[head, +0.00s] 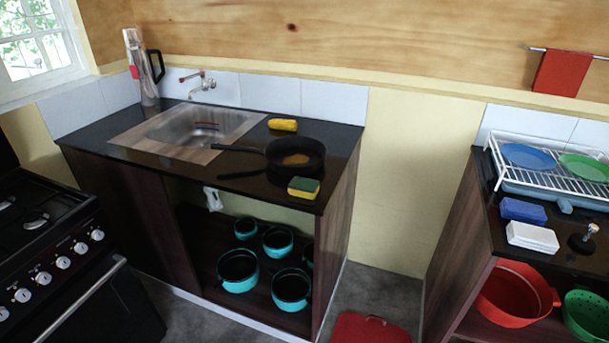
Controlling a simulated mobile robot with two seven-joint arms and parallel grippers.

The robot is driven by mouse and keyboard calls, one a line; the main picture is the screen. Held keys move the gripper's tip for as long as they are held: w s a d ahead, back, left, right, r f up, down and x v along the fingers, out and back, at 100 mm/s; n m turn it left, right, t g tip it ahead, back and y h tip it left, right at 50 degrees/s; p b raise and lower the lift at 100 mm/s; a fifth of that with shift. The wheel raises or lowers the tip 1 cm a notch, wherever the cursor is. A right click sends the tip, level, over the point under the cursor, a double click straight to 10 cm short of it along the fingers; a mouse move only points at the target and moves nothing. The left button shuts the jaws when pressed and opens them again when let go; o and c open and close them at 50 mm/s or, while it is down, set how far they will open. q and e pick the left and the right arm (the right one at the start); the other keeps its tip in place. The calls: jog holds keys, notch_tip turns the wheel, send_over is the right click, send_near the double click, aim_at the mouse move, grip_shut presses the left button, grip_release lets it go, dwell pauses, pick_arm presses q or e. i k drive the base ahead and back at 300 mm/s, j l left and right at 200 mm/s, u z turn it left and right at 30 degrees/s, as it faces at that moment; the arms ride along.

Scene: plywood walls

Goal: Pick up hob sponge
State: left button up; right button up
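A yellow sponge with a green side (303,188) lies on the front right corner of the black sink counter (335,141), just in front of a black frying pan. A second yellow item (283,125), possibly another sponge or a cloth, lies behind the pan beside the sink. No sponge shows on the visible part of the black hob (38,218) at the left. Neither of my grippers is in view.
The black frying pan (312,152) has something brown in it, its handle pointing left. A sink (160,143) is left of it. Teal pots (237,285) fill the shelf below. The right counter holds a dish rack (508,182), blue and white blocks, and bowls below.

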aim_at(310, 188)
jog(key=i+j+z, duration=0.15)
jog(key=i+j, duration=0.2)
jog(key=i+j+z, duration=0.1)
jog(key=i+j, duration=0.2)
jog(key=i+j+z, duration=0.15)
jog(key=i+j, duration=0.15)
jog(key=j, duration=0.25)
jog(key=i+j+z, duration=0.1)
jog(key=i+j, duration=0.2)
jog(key=j, duration=0.15)
